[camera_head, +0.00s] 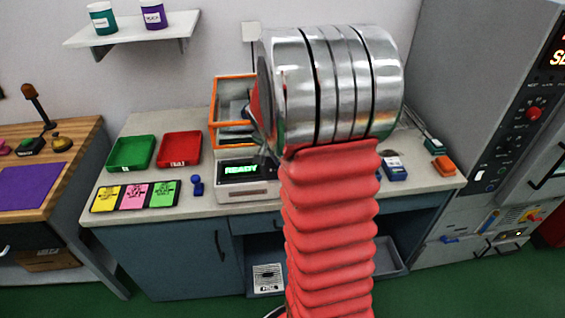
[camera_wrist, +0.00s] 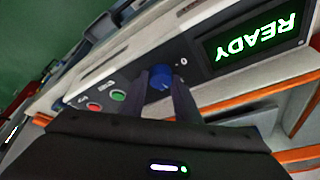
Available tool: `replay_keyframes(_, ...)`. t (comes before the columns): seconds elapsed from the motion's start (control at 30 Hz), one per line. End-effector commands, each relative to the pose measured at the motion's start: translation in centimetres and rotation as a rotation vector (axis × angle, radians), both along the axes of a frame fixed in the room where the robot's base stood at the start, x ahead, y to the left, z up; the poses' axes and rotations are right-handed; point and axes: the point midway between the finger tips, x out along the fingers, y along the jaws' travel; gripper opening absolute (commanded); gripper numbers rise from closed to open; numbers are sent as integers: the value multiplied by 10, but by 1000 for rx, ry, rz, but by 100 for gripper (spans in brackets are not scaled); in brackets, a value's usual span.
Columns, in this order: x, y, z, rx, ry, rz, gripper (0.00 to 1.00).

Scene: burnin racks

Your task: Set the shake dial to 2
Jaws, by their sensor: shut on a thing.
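The shake dial is a blue knob (camera_wrist: 161,77) on the dark front panel of the shaker, seen in the wrist view. My gripper (camera_wrist: 163,82) has its two dark fingers on either side of the knob, shut on it. A small white mark like a 0 is beside the knob, but I cannot read the dial's setting. The panel's display (camera_wrist: 255,45) glows green with READY, upside down in the wrist view. In the head view the shaker (camera_head: 247,188) stands on the bench, and my arm hides the dial and most of the gripper.
A green button (camera_wrist: 118,95) and a red button (camera_wrist: 94,107) sit near the knob. An orange frame (camera_head: 213,112) rises above the shaker. Green (camera_head: 131,152) and red (camera_head: 179,147) trays and coloured cards (camera_head: 134,195) lie on the bench to the left.

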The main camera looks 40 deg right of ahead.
Motion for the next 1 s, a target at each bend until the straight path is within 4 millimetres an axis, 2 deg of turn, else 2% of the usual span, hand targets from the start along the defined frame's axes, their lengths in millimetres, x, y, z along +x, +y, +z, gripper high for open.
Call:
replay_keyframes(0.8, 9, 4, -1, 5, -7, -628, 7)
replay_keyframes(1.0, 10, 3, -1, 5, -9, -737, 7)
